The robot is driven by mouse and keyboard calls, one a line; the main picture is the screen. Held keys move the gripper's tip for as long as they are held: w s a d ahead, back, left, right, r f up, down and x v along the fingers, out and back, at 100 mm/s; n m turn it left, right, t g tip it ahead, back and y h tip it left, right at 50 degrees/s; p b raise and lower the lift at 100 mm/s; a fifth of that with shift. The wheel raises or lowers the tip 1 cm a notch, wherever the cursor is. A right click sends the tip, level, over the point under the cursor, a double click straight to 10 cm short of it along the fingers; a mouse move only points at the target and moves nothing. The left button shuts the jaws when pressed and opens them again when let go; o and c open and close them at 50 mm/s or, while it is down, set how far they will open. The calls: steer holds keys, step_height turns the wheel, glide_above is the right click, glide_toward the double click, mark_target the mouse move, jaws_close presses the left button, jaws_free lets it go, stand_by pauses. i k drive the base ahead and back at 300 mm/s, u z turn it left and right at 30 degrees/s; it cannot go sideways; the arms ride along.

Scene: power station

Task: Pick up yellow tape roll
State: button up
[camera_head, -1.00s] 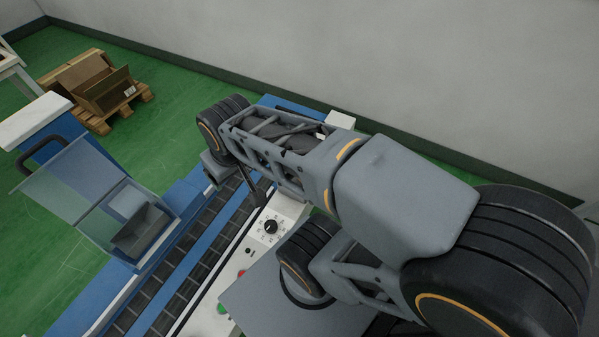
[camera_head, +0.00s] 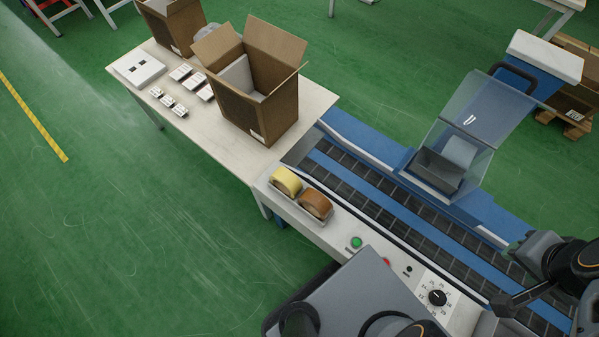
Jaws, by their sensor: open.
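The yellow tape roll (camera_head: 286,181) stands on its edge in a small light tray at the left end of the conveyor's front ledge. A brown tape roll (camera_head: 316,204) stands close beside it on the right. My gripper (camera_head: 520,296) is only partly in view at the lower right, over the conveyor's far right part. It is open, well apart from both rolls. The rest of it is hidden by the arm or cut off by the picture edge.
An open cardboard box (camera_head: 255,105) stands on the white table (camera_head: 215,138) behind the rolls, with small packs to its left. A clear-lidded guard (camera_head: 470,125) rises over the conveyor (camera_head: 400,195). The ledge carries buttons and a dial (camera_head: 437,297). Green floor at left is clear.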

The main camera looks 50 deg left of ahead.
mark_target(283, 178)
steer(key=u, duration=2.4)
steer(key=k, duration=0.5)
steer(key=u, duration=1.65)
steer(key=i, duration=2.35)
steer(key=z, duration=2.4)
